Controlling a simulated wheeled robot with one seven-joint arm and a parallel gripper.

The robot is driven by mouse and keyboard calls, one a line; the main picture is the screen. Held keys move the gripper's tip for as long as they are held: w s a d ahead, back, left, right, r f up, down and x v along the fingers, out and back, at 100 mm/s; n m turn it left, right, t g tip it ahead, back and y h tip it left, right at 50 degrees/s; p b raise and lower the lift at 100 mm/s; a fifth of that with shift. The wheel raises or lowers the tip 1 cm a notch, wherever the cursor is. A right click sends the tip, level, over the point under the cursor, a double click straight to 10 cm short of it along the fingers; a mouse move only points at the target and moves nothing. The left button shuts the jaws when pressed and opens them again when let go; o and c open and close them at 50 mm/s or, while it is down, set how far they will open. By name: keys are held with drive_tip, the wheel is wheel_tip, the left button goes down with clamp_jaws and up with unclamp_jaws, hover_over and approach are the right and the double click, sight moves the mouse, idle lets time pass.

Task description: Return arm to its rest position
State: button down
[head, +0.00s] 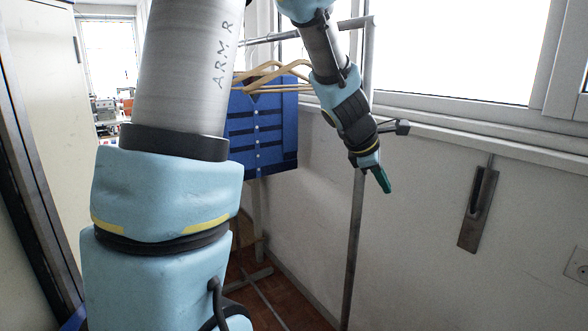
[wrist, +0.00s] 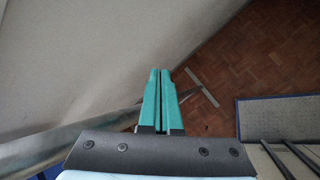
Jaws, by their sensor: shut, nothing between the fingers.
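My gripper (head: 384,181) hangs from my arm right of centre in the head view, pointing down and a little right, in front of the pale wall. In the wrist view its two teal fingers (wrist: 159,72) lie side by side with only a thin dark line between them. It is shut and holds nothing. My large upper arm fills the left of the head view and hides part of what is behind it.
A blue buttoned garment (head: 278,130) hangs on wooden hangers (head: 272,76) from a metal rack, whose upright pole (head: 354,240) stands close behind my gripper. The window sill (head: 480,136) runs right. A parquet floor (wrist: 250,70) shows below.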

drive_tip(key=s+a+f+m+y, duration=0.2)
drive_tip(key=a+m, duration=0.3)
drive_tip(key=a, duration=0.4)
drive_tip(key=s+a+f+m+g+y, duration=0.1)
drive_tip(key=s+a+m, duration=0.4)
drive_tip(key=a, duration=0.5)
drive_tip(key=s+a+f+m+g+y, duration=0.1)
drive_tip(key=s+a+f+m+y, duration=0.2)
drive_tip(key=a, duration=0.7)
wheel_tip(320, 180, down, 2)
drive_tip(key=shift+s+m, duration=0.65)
drive_tip(key=shift+m, duration=0.55)
